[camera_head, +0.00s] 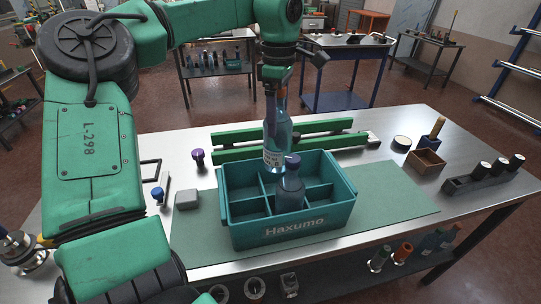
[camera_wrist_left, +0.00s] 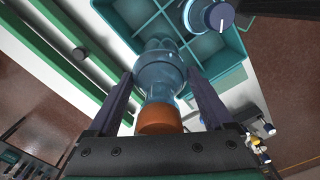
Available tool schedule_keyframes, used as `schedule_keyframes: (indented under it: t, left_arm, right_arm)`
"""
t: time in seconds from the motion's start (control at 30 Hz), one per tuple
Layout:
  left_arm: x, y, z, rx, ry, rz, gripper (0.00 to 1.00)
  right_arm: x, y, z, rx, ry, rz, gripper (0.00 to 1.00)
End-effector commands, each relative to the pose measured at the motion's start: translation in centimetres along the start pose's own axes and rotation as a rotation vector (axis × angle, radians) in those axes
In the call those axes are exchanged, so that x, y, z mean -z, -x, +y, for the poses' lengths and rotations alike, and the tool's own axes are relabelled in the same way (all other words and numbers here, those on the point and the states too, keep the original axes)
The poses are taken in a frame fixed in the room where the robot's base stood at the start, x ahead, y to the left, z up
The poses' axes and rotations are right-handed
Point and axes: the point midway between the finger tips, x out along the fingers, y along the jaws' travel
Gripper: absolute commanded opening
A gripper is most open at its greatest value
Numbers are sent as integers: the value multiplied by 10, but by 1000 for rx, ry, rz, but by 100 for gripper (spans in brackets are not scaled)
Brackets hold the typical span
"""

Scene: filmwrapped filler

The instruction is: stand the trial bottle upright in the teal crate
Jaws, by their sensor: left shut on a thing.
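My left gripper (camera_head: 277,100) is shut on a clear blue bottle (camera_head: 273,150) near its top. The bottle hangs roughly upright, with a pale label low on its side. In the left wrist view, the bottle (camera_wrist_left: 158,75) has an orange cap, and its lower end overlaps the crate's compartments. The teal crate (camera_head: 292,230), marked "Haxumo", has dividers and stands on the green mat. The bottle's base shows at the crate's back side; I cannot tell how far it is inside. A second, dark-capped bottle (camera_head: 290,190) stands in a front compartment. My right gripper is not in view.
Green rails (camera_head: 330,128) lie behind the crate. A grey block (camera_head: 187,199) and a purple-topped piece (camera_head: 198,157) are on the left. A wooden box (camera_head: 426,162) and a dark rack (camera_head: 482,177) stand on the right. The mat (camera_head: 395,195) right of the crate is clear.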

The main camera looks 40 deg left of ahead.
Motion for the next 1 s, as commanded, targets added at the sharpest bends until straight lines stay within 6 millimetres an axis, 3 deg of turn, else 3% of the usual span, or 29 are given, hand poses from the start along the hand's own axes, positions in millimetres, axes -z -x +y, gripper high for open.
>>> schedule_keyframes:
  t: [0.2, 0.57, 0.93, 0.97, 1.0]
  left_arm:
    - [0, -49, 0, 1, 0, -2, 0]
    - [0, -102, 0, 1, 1, 0, 0]
    - [0, -113, 1, -3, 1, -1, 0]
    - [0, -113, 0, -2, 2, 1, 93]
    - [0, -112, 0, -1, 2, 1, 100]
  right_arm:
    - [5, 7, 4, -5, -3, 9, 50]
    - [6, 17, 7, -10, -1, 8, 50]
    - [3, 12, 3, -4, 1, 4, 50]
    - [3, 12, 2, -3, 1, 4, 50]
    - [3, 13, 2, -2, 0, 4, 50]
